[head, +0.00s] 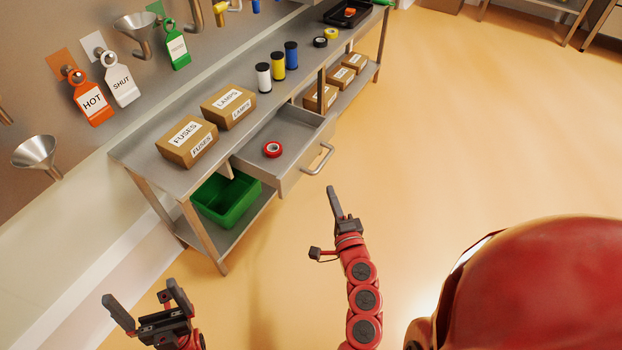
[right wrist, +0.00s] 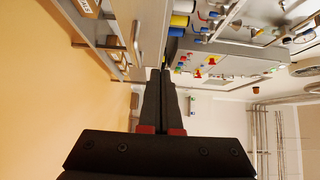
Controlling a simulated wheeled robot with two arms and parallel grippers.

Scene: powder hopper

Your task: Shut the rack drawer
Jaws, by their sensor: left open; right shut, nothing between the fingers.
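The rack drawer (head: 290,178) is a grey metal drawer, pulled out from under the rack's top shelf. A roll of red tape (head: 272,149) lies inside it. Its bar handle (head: 319,160) is on the drawer front and faces the open floor. My right gripper (head: 331,190) is shut and empty, just in front of the drawer and below the handle in the head view, apart from it as far as I can tell. In the right wrist view its fingers (right wrist: 161,72) are together. My left gripper (head: 146,302) is open and empty, low at the left, away from the rack.
The rack's top (head: 160,178) carries a fuses box (head: 187,142), a lamps box (head: 228,106) and several spools. A green bin (head: 226,199) stands on the lower shelf under the drawer. Tags and funnels hang on the wall panel. The floor to the right is clear.

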